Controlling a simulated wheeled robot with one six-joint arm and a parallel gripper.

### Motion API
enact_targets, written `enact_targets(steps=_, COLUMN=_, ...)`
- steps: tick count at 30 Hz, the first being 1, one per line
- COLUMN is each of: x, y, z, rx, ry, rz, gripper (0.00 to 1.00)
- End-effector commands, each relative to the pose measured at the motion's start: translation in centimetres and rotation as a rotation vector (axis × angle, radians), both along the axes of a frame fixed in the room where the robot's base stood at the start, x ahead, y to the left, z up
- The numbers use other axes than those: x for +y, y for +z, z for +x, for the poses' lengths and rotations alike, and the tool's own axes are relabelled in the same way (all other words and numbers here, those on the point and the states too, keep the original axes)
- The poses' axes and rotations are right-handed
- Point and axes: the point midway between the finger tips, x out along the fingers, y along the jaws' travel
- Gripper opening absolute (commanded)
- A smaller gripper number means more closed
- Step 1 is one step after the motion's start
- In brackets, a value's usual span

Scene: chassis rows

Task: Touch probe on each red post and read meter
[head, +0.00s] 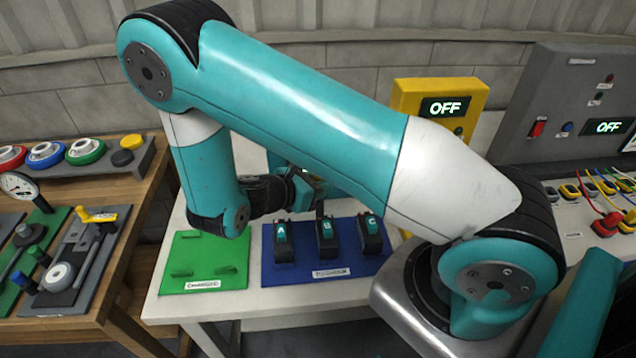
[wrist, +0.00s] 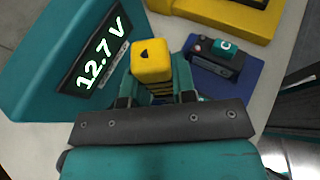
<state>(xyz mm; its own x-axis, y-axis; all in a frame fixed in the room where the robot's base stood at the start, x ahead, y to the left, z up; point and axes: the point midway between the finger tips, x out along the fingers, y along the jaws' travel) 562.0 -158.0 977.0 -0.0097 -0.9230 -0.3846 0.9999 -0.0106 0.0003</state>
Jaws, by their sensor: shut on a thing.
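My gripper (head: 306,186) is shut on a yellow probe (wrist: 152,60), which stands up between the fingers in the wrist view. In the head view my gripper is low over the blue TO CHECK mat (head: 322,270), close to block B (head: 327,240). Block A (head: 283,242) is to its left and block C (head: 370,236) to its right. The probe's tip is hidden in the wrist view, so I cannot tell its contact directly. The teal meter (wrist: 85,50) reads 12.7 V. Block C (wrist: 218,55) shows a small red spot on top.
The green CHARGED mat (head: 205,262) left of the blue one has no block on it. A grey panel (head: 575,90) with cables stands right. A wooden bench (head: 125,235) with parts stands left.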

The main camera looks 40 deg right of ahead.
Motion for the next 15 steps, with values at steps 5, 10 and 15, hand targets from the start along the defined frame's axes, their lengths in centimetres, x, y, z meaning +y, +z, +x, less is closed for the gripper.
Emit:
enact_targets(steps=5, x=0.0, y=-0.41, z=0.0, rx=0.0, ry=0.0, rz=0.0, gripper=0.02)
enact_targets(steps=10, x=-0.01, y=-0.45, z=0.0, rx=0.0, ry=0.0, rz=0.0, gripper=0.02)
enact_targets(steps=15, x=-0.01, y=-0.17, z=0.0, rx=0.0, ry=0.0, rz=0.0, gripper=0.02)
